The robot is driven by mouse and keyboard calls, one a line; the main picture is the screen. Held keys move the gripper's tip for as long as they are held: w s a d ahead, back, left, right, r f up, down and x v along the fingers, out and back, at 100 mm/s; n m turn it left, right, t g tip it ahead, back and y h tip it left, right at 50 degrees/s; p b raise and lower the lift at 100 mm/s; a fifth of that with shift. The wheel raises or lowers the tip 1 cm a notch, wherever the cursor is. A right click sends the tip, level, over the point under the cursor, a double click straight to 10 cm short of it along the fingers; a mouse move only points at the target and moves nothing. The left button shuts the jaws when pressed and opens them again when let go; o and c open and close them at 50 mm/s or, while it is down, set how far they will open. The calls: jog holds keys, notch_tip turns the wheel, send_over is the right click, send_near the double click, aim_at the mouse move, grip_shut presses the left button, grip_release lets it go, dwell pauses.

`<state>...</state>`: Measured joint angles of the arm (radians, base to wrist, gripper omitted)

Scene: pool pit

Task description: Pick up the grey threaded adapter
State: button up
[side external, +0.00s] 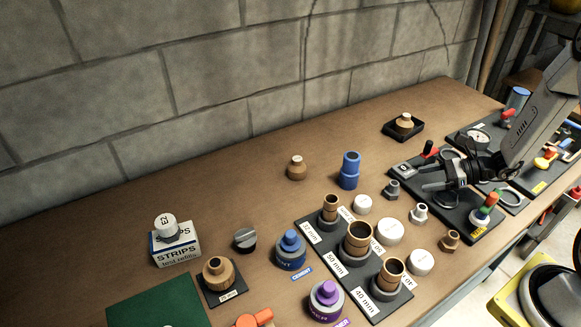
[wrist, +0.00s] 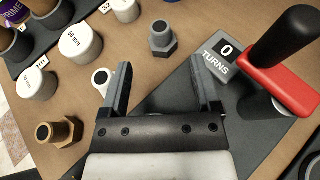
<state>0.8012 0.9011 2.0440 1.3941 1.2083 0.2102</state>
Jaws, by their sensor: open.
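The grey threaded adapter (side external: 393,189) stands on the brown bench, with a hex base and a round hollow top. In the wrist view the grey adapter (wrist: 162,38) is beyond my fingertips, roughly centred between them and apart from both. My gripper (side external: 425,177) is open and empty, to the right of the adapter in the side view. In the wrist view my gripper (wrist: 160,74) shows both fingers spread. A white adapter (side external: 419,213) and a brass adapter (side external: 450,240) stand nearby. The white adapter (wrist: 102,78) is partly hidden beside my left finger.
A dark board with a red-handled valve (wrist: 275,80) and a TURNS counter (wrist: 222,58) lies close to my right finger. White caps (side external: 390,231) and a board of brown pipe stubs (side external: 358,238) stand left of the adapters. A blue fitting (side external: 349,170) stands behind.

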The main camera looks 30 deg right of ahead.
aim_at(397, 183)
jog(key=shift+x, duration=1.35)
jog(key=shift+x, duration=2.6)
grip_shut()
